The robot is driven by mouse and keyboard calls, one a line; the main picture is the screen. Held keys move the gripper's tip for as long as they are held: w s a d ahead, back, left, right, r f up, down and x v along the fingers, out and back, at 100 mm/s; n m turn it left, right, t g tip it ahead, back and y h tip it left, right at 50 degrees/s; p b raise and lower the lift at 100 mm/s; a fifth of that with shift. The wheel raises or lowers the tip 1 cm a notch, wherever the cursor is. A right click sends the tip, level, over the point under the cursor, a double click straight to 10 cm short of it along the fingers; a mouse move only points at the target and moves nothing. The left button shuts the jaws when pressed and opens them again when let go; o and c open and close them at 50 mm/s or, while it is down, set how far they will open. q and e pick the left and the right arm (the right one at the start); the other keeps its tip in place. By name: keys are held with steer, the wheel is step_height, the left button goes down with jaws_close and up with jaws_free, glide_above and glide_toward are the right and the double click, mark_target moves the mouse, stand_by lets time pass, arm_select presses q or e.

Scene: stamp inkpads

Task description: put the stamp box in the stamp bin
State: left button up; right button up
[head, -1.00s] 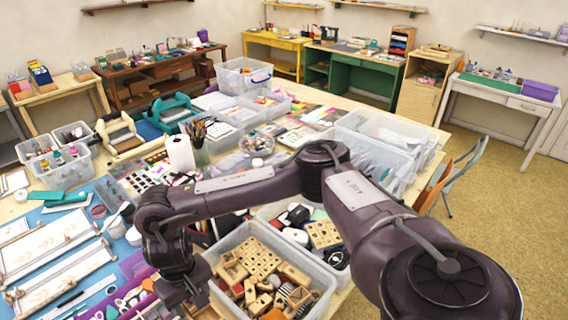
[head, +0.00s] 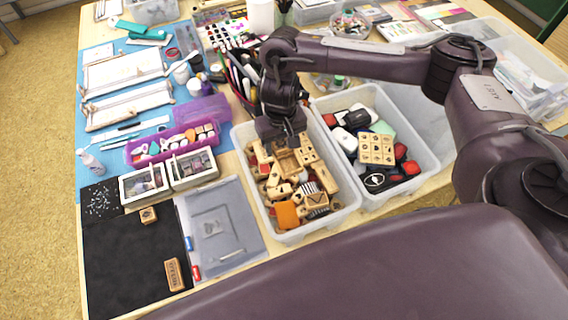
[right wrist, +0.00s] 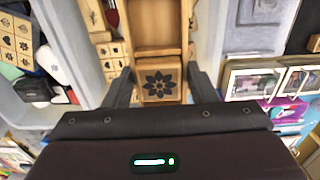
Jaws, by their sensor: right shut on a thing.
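The stamp bin (head: 345,213) is a clear plastic bin filled with wooden stamps, in the middle of the head view. My right gripper (right wrist: 160,88) is over its back part, pointing down. In the right wrist view its two fingers stand on either side of a light wooden piece with a dark flower print, joined to or against an open wooden box (right wrist: 157,50), which I take as the stamp box. The box also shows below the gripper in the head view (head: 288,163). I cannot tell whether it touches the stamps below. My left gripper is out of view.
A second clear bin (head: 432,165) with ink pads stands to the right. A flat clear case (head: 240,215) and a black mat (head: 125,262) with two wooden stamps lie left. White-framed boxes (head: 192,168) and a purple tray (head: 205,108) are close by.

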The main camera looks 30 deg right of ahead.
mark_target(282, 161)
step_height(282, 161, down, 9)
steer(key=b, duration=0.3)
steer(key=shift+r, duration=0.2)
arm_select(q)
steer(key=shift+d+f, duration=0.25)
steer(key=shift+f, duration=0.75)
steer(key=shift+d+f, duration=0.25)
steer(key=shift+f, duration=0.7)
arm_select(e)
steer(key=shift+d+f, duration=0.15)
steer(key=shift+f, duration=1.45)
steer(key=o, duration=1)
steer(key=shift+f, duration=0.15)
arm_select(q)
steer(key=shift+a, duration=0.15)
arm_select(e)
step_height(282, 161, up, 12)
steer(key=p, duration=0.3)
steer(key=shift+r, duration=0.2)
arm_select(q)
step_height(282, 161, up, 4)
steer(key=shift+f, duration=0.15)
arm_select(e)
steer(key=shift+f, duration=0.1)
